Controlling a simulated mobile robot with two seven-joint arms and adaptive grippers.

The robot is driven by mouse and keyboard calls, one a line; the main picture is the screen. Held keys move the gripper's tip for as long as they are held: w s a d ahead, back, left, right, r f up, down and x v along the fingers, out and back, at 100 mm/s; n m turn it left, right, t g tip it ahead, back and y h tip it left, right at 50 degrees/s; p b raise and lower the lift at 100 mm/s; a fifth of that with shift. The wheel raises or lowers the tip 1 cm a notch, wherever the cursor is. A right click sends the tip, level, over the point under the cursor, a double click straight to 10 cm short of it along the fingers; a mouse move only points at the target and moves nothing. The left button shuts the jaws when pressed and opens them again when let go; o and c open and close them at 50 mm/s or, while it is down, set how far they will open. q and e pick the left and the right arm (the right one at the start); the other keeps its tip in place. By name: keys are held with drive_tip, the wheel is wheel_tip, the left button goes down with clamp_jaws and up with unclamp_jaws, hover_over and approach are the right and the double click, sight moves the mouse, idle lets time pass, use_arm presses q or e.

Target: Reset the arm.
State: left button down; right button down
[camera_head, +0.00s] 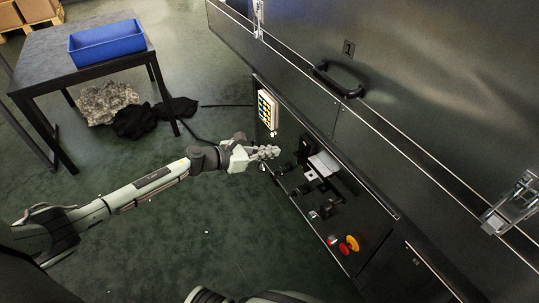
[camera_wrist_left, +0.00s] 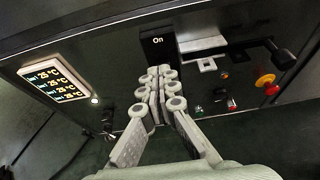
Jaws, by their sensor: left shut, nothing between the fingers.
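My left arm reaches in from the left in the head view. Its gripper (camera_head: 268,153) is in front of the dryer's control panel (camera_head: 345,215), near the switches. In the left wrist view the gripper's fingers (camera_wrist_left: 160,80) are shut together with nothing between them. Just beyond the fingertips is a black block marked "On" (camera_wrist_left: 158,42). I cannot tell whether the fingertips touch it. My right gripper is not in view; only a bit of pale arm shows at the bottom edge of the head view.
A temperature display (camera_head: 267,109) sits left on the panel, and red and yellow buttons (camera_head: 351,243) sit lower right. The dryer door has a black handle (camera_head: 338,80). A dark table (camera_head: 50,72) with a blue bin (camera_head: 106,43) stands back left. Open green floor lies between.

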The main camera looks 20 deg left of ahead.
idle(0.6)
use_arm(q)
drive_tip(key=s+a+f+n+y, duration=0.3)
drive_tip(key=s+f+n+y, duration=0.25)
drive_tip(key=n, duration=0.75)
drive_tip(key=s+a+f+n+y, duration=0.35)
drive_tip(key=f+n, duration=0.25)
drive_tip(key=n, duration=0.7)
drive_tip(key=s+d+f+n+g, duration=0.1)
drive_tip(key=s+f+n+g, duration=0.3)
drive_tip(key=s, duration=0.8)
drive_tip(key=s+d+f+n+g, duration=0.1)
drive_tip(key=s+f+n+g, duration=0.3)
drive_tip(key=s+f+n, duration=0.3)
drive_tip(key=s+n, duration=0.4)
drive_tip(key=s, duration=0.2)
drive_tip(key=shift+s+f+n+y, duration=0.2)
drive_tip(key=shift+f+n+y, duration=0.1)
drive_tip(key=shift+f, duration=0.1)
drive_tip(key=shift+d, duration=0.1)
